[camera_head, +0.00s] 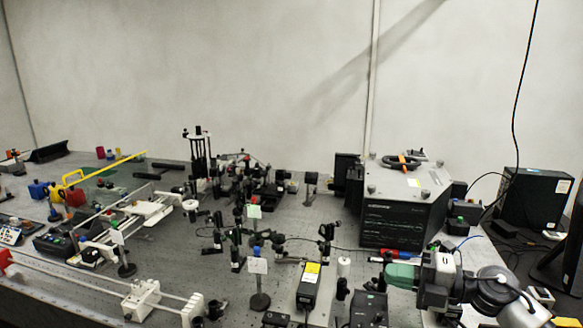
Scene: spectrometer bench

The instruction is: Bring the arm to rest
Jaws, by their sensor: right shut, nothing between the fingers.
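My right arm comes in from the lower right corner, with its grey joints and wrist over the front right of the bench. My right gripper (398,274) points left, and green shows at its finger end. It is shut and empty, close to small black modules near the bench's front. How far it stands above them I cannot tell. My left gripper is not in view.
The perforated optical bench (205,270) is crowded with posts and mounts. A large dark instrument box (400,222) stands behind my right gripper. A black module with a yellow label (308,284) stands to its left. A black case (537,200) is at the far right.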

